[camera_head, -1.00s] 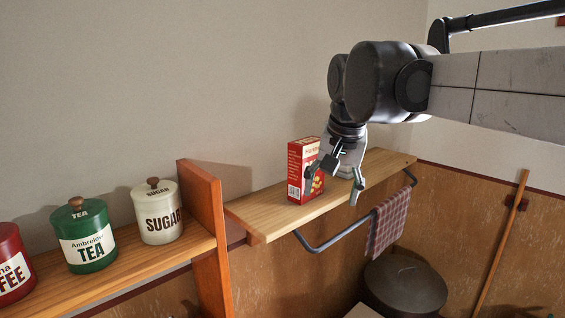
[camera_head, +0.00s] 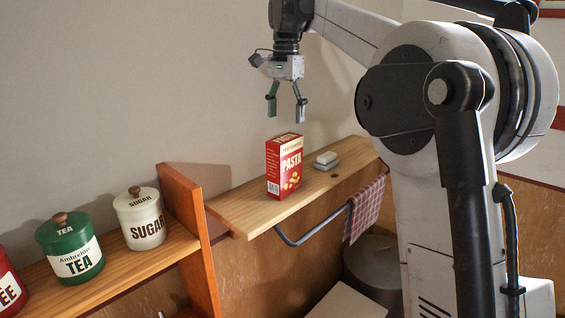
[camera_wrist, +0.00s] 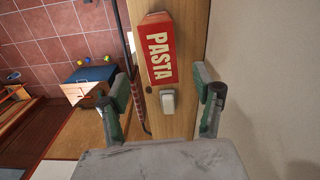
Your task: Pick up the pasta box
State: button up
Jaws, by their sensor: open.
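The red pasta box (camera_head: 284,167) stands upright on a wooden wall shelf (camera_head: 243,208). In the wrist view, the pasta box (camera_wrist: 158,50) shows from above, beyond the fingertips and roughly midway between them. My gripper (camera_head: 286,112) is open and empty, above the box in the head view, with a gap between fingertips and box top.
A small white soap-like block on a dish (camera_head: 326,160) lies right of the box. A towel (camera_head: 365,208) hangs from a rail (camera_head: 312,233) below the shelf. An orange upright panel (camera_head: 183,213) stands left, with a sugar canister (camera_head: 140,218) and tea canister (camera_head: 70,248) beyond it.

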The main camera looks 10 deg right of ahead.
aim_at(285, 138)
notch_tip(285, 138, down, 8)
jog(key=shift+w+f+p, duration=0.1)
jog(key=shift+f+p, duration=0.1)
jog(key=shift+p, duration=0.25)
jog(key=shift+a+f+p, duration=0.1)
jog(key=shift+f+p, duration=0.65)
jog(key=shift+f, duration=1.95)
grip_shut()
